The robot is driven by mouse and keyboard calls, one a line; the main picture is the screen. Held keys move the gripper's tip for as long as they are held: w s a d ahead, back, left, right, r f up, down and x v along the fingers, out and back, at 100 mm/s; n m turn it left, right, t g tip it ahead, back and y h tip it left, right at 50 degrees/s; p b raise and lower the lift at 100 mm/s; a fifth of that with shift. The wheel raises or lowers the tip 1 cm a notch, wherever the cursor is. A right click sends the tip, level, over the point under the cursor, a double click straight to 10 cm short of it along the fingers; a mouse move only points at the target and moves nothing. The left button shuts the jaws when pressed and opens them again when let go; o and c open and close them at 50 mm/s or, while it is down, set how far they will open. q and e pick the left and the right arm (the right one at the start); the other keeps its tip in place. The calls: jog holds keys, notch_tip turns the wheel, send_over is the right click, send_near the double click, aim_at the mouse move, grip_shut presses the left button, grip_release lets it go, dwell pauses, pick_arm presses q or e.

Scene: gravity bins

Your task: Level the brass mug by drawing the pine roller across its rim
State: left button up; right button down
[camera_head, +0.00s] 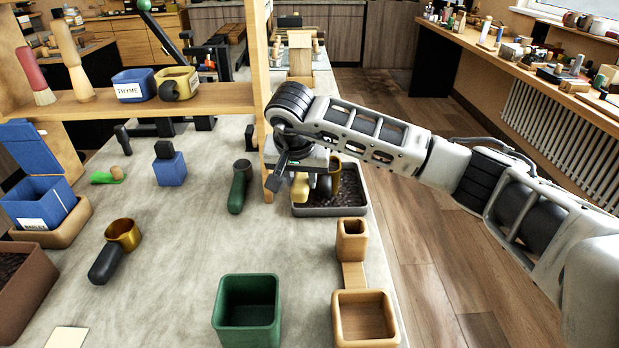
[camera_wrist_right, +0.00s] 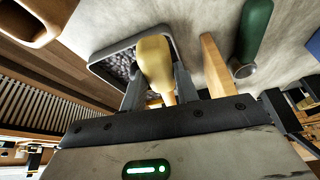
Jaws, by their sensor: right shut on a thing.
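My right gripper (camera_head: 287,186) is shut on a pale yellow, bulb-ended wooden piece (camera_wrist_right: 156,62), low over the right side of the bench. That piece also shows in the head view (camera_head: 300,188); I cannot tell for sure if it is the pine roller. A tan wooden roller shape (camera_head: 72,52) stands upright on the shelf at the left. A brass mug (camera_head: 122,234) with a black handle sits on the bench at left. Another brass-coloured rim (camera_head: 335,165) shows at the grey tray, partly hidden behind my gripper. My left gripper is not in view.
The grey tray (camera_head: 335,211) holds dark gravel. A green bin (camera_head: 246,289) and a wooden box (camera_head: 366,292) stand at the front. A dark green scoop (camera_head: 239,188) lies left of my gripper. A wooden shelf post (camera_head: 261,60) rises close by.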

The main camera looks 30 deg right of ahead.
jog(key=shift+w+a, duration=0.25)
jog(key=shift+a, duration=0.05)
jog(key=shift+r, duration=0.2)
notch_tip(320, 180, up, 6)
jog(key=p, duration=0.4)
jog(key=shift+f, duration=0.1)
